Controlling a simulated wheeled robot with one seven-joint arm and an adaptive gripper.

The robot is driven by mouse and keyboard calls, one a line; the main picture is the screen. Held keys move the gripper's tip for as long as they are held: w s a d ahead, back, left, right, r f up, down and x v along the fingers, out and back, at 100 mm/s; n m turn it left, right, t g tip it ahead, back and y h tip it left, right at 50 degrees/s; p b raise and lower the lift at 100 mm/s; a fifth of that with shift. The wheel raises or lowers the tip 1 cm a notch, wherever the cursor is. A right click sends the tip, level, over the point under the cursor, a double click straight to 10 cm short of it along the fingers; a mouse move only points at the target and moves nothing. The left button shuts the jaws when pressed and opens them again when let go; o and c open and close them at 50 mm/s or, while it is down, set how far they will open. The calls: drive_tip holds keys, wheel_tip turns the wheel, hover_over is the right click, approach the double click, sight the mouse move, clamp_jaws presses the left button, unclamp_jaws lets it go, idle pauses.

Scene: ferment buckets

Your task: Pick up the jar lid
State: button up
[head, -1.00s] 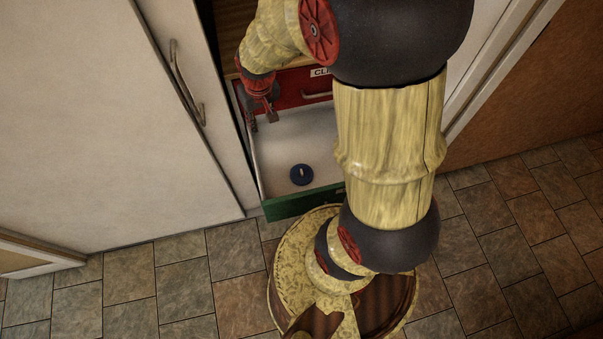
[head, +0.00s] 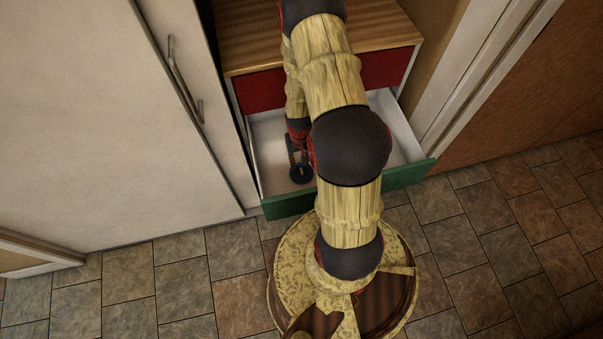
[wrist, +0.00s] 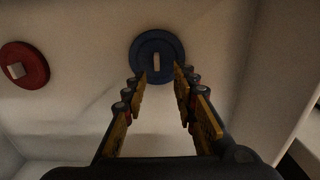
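A round dark blue lid (head: 302,176) with a small pale knob lies flat on the floor of the open drawer. It also shows in the wrist view (wrist: 146,46), just beyond my fingertips. A red lid (wrist: 34,72) with a pale knob lies to its left in the wrist view; I cannot make it out in the head view. My gripper (wrist: 160,82) is open and empty, its two fingers pointing at the blue lid's near part. In the head view my gripper (head: 299,160) is over the drawer at the blue lid, partly hiding it. Whether it touches the lid is unclear.
The drawer has a green front (head: 405,174) and white walls. A red drawer front (head: 385,68) under a wooden top (head: 375,38) is above it. A white door with a metal handle (head: 184,80) stands left. Tiled floor lies in front.

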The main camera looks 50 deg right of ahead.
sight(302, 170)
drive_tip(key=f+b, duration=0.1)
drive_tip(key=f, duration=0.2)
drive_tip(key=s+f+b, duration=0.1)
drive_tip(key=f, duration=0.1)
drive_tip(key=shift+b, duration=0.3)
drive_tip(key=shift+r, duration=0.1)
drive_tip(key=shift+c, duration=0.3)
clamp_jaws()
